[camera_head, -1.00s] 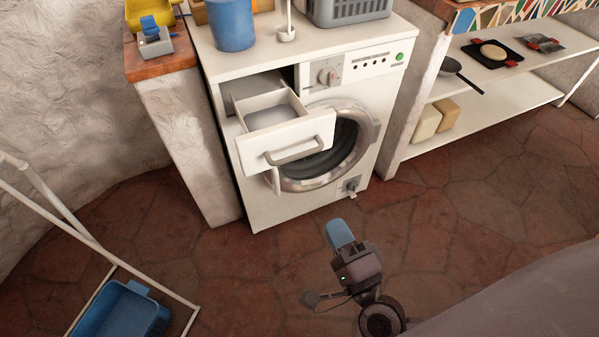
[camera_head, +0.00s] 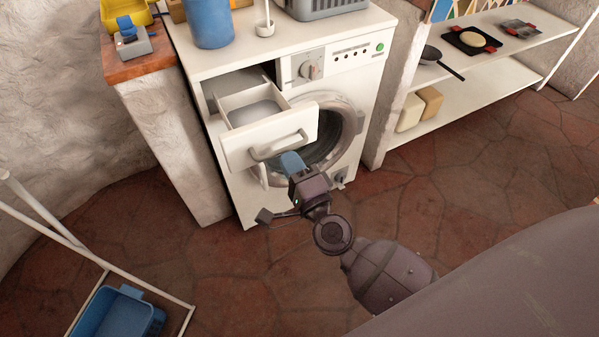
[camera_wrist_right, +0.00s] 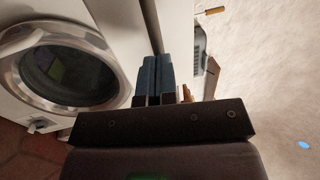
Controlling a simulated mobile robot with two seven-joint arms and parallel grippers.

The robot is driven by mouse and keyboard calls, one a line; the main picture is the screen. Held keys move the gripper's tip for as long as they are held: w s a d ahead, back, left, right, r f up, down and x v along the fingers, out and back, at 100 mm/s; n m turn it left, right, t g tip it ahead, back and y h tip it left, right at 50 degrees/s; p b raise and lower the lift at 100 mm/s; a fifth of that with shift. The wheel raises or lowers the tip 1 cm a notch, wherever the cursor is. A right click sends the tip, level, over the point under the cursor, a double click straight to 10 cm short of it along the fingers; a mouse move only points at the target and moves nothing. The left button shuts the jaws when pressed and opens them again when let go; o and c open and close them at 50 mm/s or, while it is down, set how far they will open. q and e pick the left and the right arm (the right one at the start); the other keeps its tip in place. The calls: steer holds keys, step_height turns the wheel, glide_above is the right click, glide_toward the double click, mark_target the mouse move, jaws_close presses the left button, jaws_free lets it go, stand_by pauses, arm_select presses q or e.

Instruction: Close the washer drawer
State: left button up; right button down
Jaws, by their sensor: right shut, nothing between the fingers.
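The white washer (camera_head: 240,201) stands against the wall. Its drawer (camera_head: 243,143) at the upper left is pulled out, with a bar handle (camera_head: 277,146) on its front. My right gripper (camera_head: 291,160) is in front of the washer, close to the lower right part of the drawer front. Its blue fingers are shut and empty. I cannot tell whether they touch the drawer. In the right wrist view the blue fingers (camera_wrist_right: 152,76) lie together, and the round washer door (camera_wrist_right: 66,68) is at the left. My left gripper is not in view.
A blue cup (camera_head: 209,22) and a grey basket (camera_head: 325,8) stand on the washer top. A blue basin (camera_head: 121,312) sits on the floor under a white rack (camera_head: 95,257). A shelf (camera_head: 455,91) stands at the right. The floor between is clear.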

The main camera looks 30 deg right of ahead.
mark_target(254, 117)
steer(key=shift+w, duration=0.25)
steer(key=w, duration=1.9)
steer(key=shift+w+a+f+b, duration=0.1)
steer(key=shift+w+a+b, duration=0.2)
steer(key=shift+a, duration=0.1)
steer(key=shift+w, duration=0.3)
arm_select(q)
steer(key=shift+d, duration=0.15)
arm_select(e)
steer(key=shift+w+d+r, duration=0.1)
steer(key=shift+w+r, duration=0.05)
steer(key=shift+r, duration=0.25)
